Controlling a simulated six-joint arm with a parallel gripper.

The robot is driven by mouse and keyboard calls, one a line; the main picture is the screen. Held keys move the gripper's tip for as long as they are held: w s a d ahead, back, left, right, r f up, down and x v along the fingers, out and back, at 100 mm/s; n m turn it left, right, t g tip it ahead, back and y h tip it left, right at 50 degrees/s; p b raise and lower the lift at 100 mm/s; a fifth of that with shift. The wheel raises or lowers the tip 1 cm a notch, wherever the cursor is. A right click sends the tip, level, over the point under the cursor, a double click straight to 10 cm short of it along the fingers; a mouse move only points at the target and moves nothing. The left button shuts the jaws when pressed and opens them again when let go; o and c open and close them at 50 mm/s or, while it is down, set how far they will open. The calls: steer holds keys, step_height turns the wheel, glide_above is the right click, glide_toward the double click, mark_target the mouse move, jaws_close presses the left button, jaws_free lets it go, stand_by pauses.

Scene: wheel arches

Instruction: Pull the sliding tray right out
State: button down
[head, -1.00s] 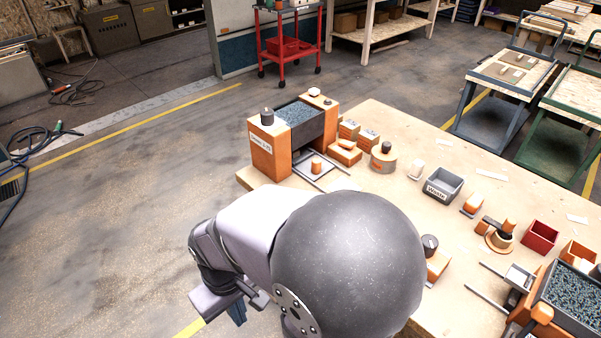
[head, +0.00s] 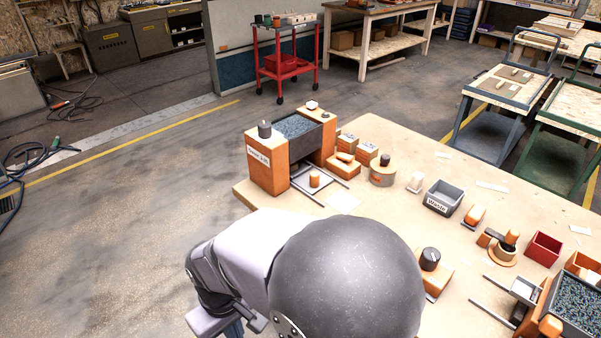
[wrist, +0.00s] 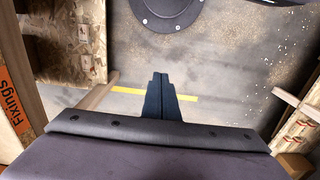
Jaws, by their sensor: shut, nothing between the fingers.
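A sliding tray with an upright orange knob (head: 314,180) sits low between two metal rails, under the dark hopper (head: 292,128) of the left station. The tray's back part is hidden under the hopper. A second small grey tray (head: 524,288) lies between rails at the right station; I cannot tell from the frames which tray is meant. My gripper shows in the wrist view (wrist: 160,76), its dark fingers shut together and empty, above bare floor and away from both trays.
A grey waste bin (head: 444,197), a round orange fixture (head: 382,172), a red bin (head: 542,247) and several small blocks stand on the table. My arm hides the table's near left part. Orange-sided posts (head: 267,163) flank the left tray. Open floor lies left.

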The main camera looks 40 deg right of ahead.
stand_by(0.3)
steer(key=c, duration=1.8)
jaws_free()
steer(key=shift+w+d+r, duration=0.1)
steer(key=shift+w+r, duration=0.05)
steer(key=o, duration=0.3)
steer(key=w+d+r+m+p, duration=0.1)
steer(key=w+d+r, duration=0.1)
steer(key=w, duration=0.1)
steer(key=w+d+r+p, duration=0.1)
steer(key=w+d+p, duration=0.1)
steer(key=w, duration=0.1)
steer(key=w+d+r+m+t+p, duration=0.1)
steer(key=w+d+r+p, duration=0.1)
steer(key=w+d, duration=0.1)
steer(key=shift+w+r+m, duration=0.1)
steer(key=shift+r+m, duration=0.2)
steer(key=shift+r, duration=0.05)
step_height(320, 180, up, 8)
steer(key=f+m+t+h+p, duration=0.1)
steer(key=m+t+h+p, duration=0.15)
steer(key=m+p, duration=0.55)
glide_above(315, 174)
steer(key=s+a+p, duration=0.2)
steer(key=n, duration=0.2)
steer(key=shift+h, duration=0.35)
steer(key=shift+p+x, duration=0.85)
steer(key=shift+x, duration=2.65)
steer(key=shift+w+d+r, duration=0.1)
steer(key=shift+d, duration=0.05)
